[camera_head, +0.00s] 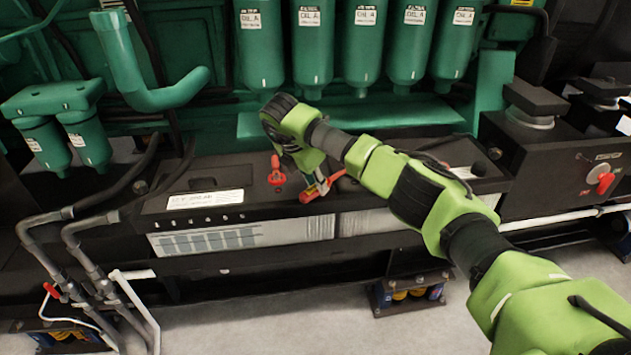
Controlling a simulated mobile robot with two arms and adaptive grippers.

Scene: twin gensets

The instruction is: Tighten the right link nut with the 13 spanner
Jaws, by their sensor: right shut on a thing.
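My right arm reaches in from the right, and its gripper (314,181) points down over the black battery bank (365,195). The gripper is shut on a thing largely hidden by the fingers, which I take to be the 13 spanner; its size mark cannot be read. A red bar-like part (338,176) shows beside the fingertips; I cannot tell whether it is a link or a cable. A red terminal fitting (277,174) stands to the left of the gripper, apart from it. The right link nut cannot be made out. My left gripper is not in view.
Green filter canisters (310,45) hang behind the batteries. A bent green pipe (160,95) and smaller filters (88,145) are at the left. A black switch box (550,170) with a red knob (605,183) stands at the right. Clear floor (260,325) lies in front.

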